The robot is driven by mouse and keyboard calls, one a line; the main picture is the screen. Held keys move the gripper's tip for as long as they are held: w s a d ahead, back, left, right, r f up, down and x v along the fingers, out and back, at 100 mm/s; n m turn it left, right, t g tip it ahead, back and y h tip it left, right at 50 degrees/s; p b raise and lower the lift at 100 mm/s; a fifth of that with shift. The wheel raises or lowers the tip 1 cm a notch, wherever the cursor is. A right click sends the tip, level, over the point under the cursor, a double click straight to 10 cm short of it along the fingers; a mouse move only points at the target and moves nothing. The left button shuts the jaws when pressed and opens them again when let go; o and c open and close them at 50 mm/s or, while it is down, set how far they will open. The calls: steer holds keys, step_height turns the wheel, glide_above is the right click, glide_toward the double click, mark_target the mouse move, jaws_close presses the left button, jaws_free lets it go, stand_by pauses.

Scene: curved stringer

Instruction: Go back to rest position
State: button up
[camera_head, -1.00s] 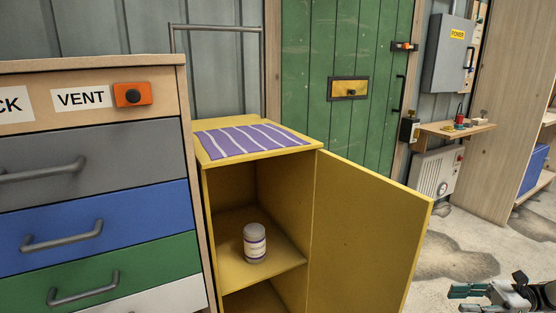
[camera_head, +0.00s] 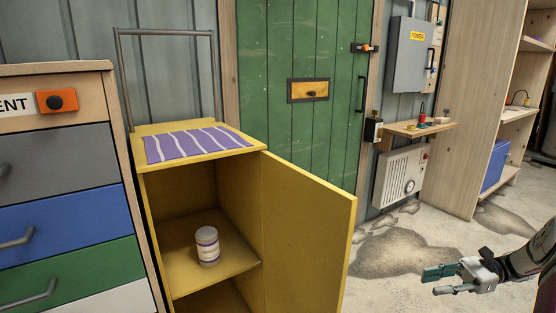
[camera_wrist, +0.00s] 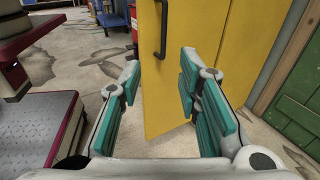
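My gripper (camera_head: 437,281) is at the lower right of the head view, empty and out over the floor, to the right of the open yellow cabinet door (camera_head: 304,228). In the wrist view its teal fingers (camera_wrist: 158,100) are spread apart with nothing between them. Behind the fingers the yellow door shows with its dark handle (camera_wrist: 164,28). The yellow cabinet (camera_head: 160,184) stands open, and a white jar with a label (camera_head: 207,246) stands upright on its inner shelf.
A purple striped cloth (camera_head: 195,144) lies on the cabinet top. A drawer unit (camera_head: 70,205) stands at the left. A green door (camera_head: 290,135), a wall heater (camera_head: 401,176) and a small shelf (camera_head: 417,130) are behind. The concrete floor (camera_head: 395,245) at the right is clear.

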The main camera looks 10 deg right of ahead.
steer(key=w+a+r+n+g+h, duration=0.2)
steer(key=a+r+n+g+h, duration=0.25)
steer(key=a+r, duration=0.75)
steer(key=s+a+r+n+g+h, duration=0.2)
steer(key=s+a+r+n+h, duration=0.25)
steer(key=a+r, duration=0.55)
steer(key=s+a+f+n+t+h, duration=0.15)
steer(key=s+a+n+h, duration=0.3)
steer(key=s, duration=0.85)
steer(key=s+a+n+t+h, duration=0.3)
steer(key=s+a+n, duration=0.3)
steer(key=s, duration=0.6)
step_height(320, 180, up, 28)
steer(key=d+t+p, duration=0.1)
steer(key=t+p, duration=0.2)
steer(key=p, duration=2.3)
steer(key=shift+t+p, duration=0.3)
